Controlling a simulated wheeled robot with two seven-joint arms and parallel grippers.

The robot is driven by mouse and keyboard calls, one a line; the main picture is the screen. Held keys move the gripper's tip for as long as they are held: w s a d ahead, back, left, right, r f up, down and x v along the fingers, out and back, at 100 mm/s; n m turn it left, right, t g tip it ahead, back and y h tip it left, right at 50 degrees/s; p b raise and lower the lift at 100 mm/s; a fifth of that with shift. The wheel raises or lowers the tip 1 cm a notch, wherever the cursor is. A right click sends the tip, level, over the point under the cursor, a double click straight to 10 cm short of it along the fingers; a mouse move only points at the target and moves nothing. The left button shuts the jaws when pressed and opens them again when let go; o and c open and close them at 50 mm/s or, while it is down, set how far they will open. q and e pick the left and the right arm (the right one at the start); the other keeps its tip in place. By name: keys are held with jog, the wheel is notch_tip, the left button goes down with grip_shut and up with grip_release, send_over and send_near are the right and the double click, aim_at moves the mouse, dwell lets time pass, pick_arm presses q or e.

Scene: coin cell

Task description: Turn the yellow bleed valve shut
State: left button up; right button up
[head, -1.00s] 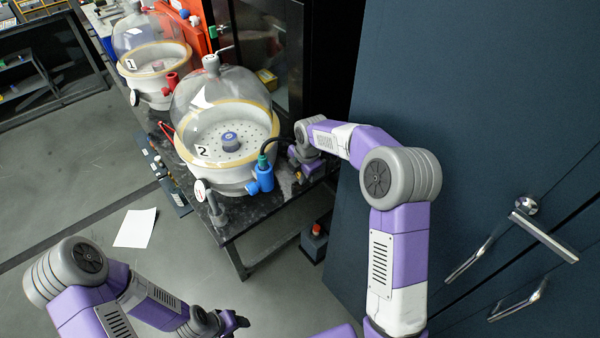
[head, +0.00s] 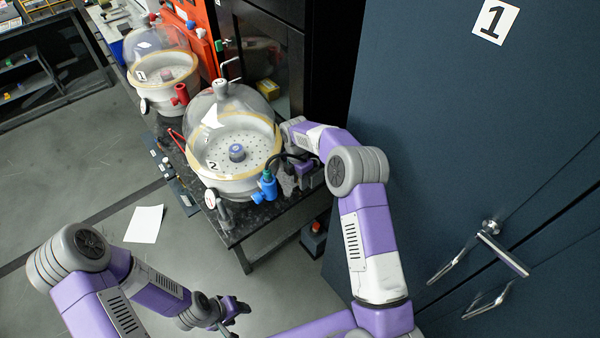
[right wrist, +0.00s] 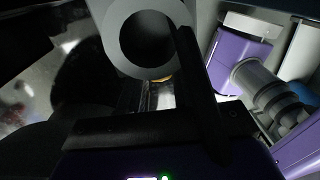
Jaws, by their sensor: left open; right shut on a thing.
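My right gripper (head: 287,181) reaches down at the table's right edge, just right of the glass-domed chamber marked 2 (head: 236,135). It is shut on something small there. In the right wrist view a sliver of yellow (right wrist: 162,78) shows below a grey ring (right wrist: 148,42), close by the dark finger; it looks like the yellow bleed valve. The rest of the valve is hidden by the gripper and the ring, so its turn angle cannot be told. My left gripper (head: 240,306) is open and empty over the floor, well away from the table.
A blue fitting (head: 266,187) with a dark hose stands just left of my right gripper. A gauge (head: 211,199) is at the chamber's front. Another domed chamber, marked 1 (head: 161,75), stands farther back. A dark blue cabinet (head: 450,130) is close on the right.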

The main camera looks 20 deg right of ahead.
pick_arm(q)
jog(key=shift+r, duration=0.55)
pick_arm(e)
jog(key=shift+w, duration=0.1)
jog(key=o, duration=1.1)
jog(key=shift+g, duration=0.3)
jog(key=shift+c, duration=0.2)
pick_arm(q)
jog(key=shift+f, duration=0.15)
